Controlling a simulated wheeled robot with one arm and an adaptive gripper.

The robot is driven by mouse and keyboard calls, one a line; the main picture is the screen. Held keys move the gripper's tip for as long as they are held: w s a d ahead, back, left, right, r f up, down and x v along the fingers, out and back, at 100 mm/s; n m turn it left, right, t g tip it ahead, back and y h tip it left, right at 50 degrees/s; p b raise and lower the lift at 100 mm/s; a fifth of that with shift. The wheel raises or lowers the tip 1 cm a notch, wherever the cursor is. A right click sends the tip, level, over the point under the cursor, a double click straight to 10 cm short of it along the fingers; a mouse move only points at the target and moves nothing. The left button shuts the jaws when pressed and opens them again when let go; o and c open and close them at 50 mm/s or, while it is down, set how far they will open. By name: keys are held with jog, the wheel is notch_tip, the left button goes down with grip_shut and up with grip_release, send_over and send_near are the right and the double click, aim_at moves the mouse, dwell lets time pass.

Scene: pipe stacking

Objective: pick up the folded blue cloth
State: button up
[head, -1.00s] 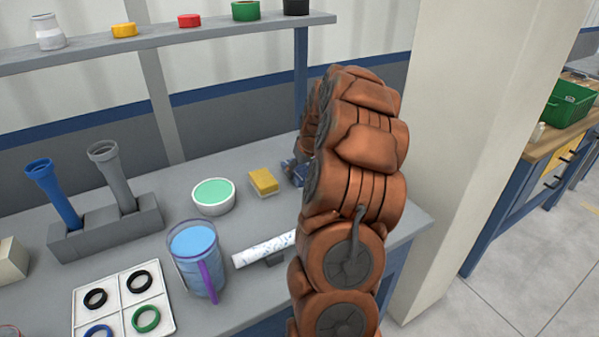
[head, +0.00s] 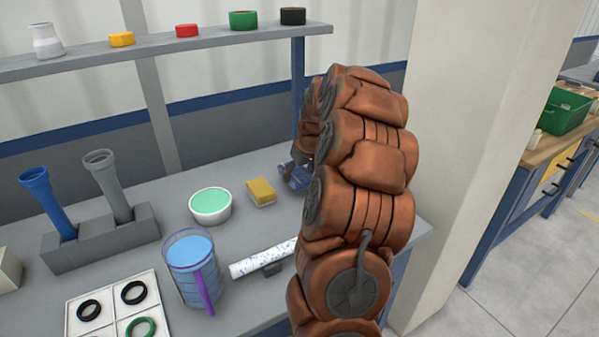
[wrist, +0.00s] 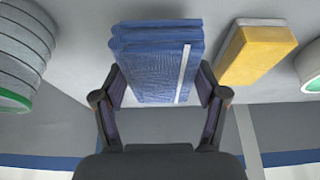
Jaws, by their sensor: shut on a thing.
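The folded blue cloth (wrist: 150,55) is a stack of blue layers with a pale stripe near one side. In the wrist view it sits between the two dark fingers of my gripper (wrist: 162,88), which are shut on it from both sides. In the head view a small part of the blue cloth (head: 298,179) shows just left of my copper-coloured arm, at the right of the yellow sponge. My arm hides the rest of the cloth and most of the gripper there. I cannot tell whether the cloth is clear of the bench.
A yellow sponge (head: 261,192) lies close beside the cloth, with a white bowl (head: 210,206) left of it. A patterned white tube (head: 262,258) and a blue-filled jug (head: 190,268) are nearer. A shelf (head: 160,43) runs above; a pale pillar (head: 475,130) stands right.

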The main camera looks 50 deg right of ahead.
jog(key=s+a, duration=0.3)
jog(key=s+a+r+b, duration=0.1)
jog(key=s+a, duration=0.2)
jog(key=a, duration=0.1)
jog(key=s+a+b, duration=0.1)
jog(key=s+a, duration=0.2)
jog(key=shift+s+a+r, duration=0.15)
jog(key=shift+s+r, duration=0.1)
jog(key=shift+s, duration=0.1)
jog(key=o, duration=0.5)
jog(key=c, duration=0.4)
